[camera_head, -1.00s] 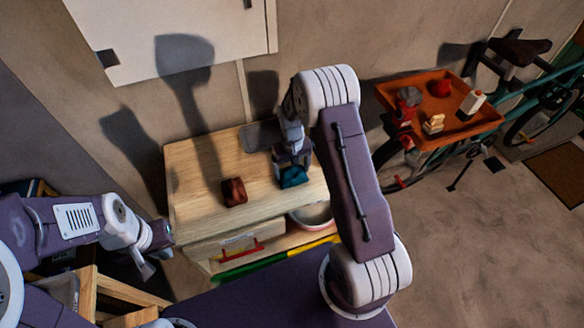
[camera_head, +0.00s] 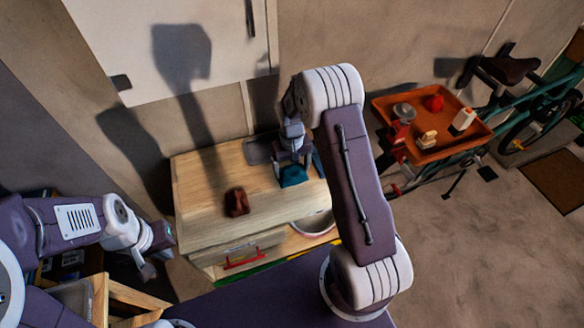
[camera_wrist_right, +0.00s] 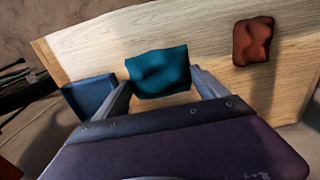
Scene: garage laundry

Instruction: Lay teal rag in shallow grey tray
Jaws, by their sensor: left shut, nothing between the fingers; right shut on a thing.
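The teal rag (camera_head: 293,176) is gripped by my right gripper (camera_head: 292,160) over the right part of the wooden worktop. In the right wrist view the rag (camera_wrist_right: 158,72) bulges between the two fingers (camera_wrist_right: 163,92). I cannot tell whether it touches the wood. The shallow grey tray (camera_head: 259,151) lies at the back edge of the worktop, just behind and left of my right gripper, which partly covers it. My left gripper (camera_head: 150,268) is shut and empty, left of the worktop.
A rust-brown rag (camera_head: 237,202) lies on the worktop (camera_head: 205,185), left of the teal one. A blue item (camera_wrist_right: 90,98) is beside the right gripper. An orange tray (camera_head: 465,137) with several objects stands right, by a bicycle. A wooden frame (camera_head: 135,297) is below my left gripper.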

